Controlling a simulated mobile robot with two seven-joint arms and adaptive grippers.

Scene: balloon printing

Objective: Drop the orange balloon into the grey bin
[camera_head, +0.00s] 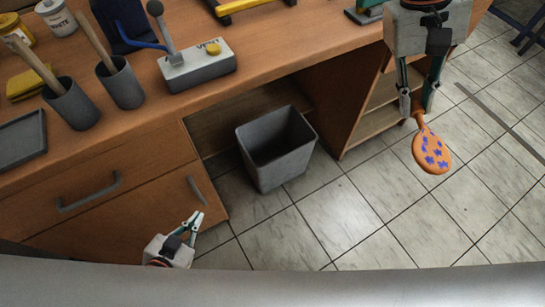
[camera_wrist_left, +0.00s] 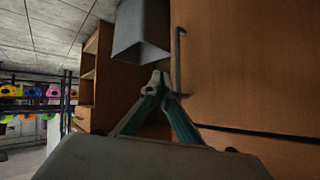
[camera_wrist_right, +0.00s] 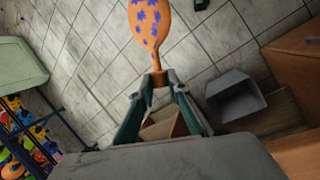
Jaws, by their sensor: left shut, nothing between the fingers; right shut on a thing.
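The orange balloon (camera_head: 431,150) with blue star prints hangs from my right gripper (camera_head: 416,116), at the right of the head view. My right gripper is shut on its neck, and the balloon (camera_wrist_right: 150,22) also shows in the right wrist view. The grey bin (camera_head: 276,150) stands on the floor under the desk, left of the balloon and apart from it. Its open top shows, and it looks empty. It also shows in both wrist views (camera_wrist_left: 140,30) (camera_wrist_right: 235,97). My left gripper (camera_head: 196,217) is shut and empty, low in front of the drawers.
The wooden desk (camera_head: 140,150) has drawers at left and a shelf unit (camera_head: 376,115) right of the bin. On top are a grey box with a lever (camera_head: 197,67), cups (camera_head: 120,83) and a tray (camera_head: 20,140). The tiled floor (camera_head: 370,215) is clear in front.

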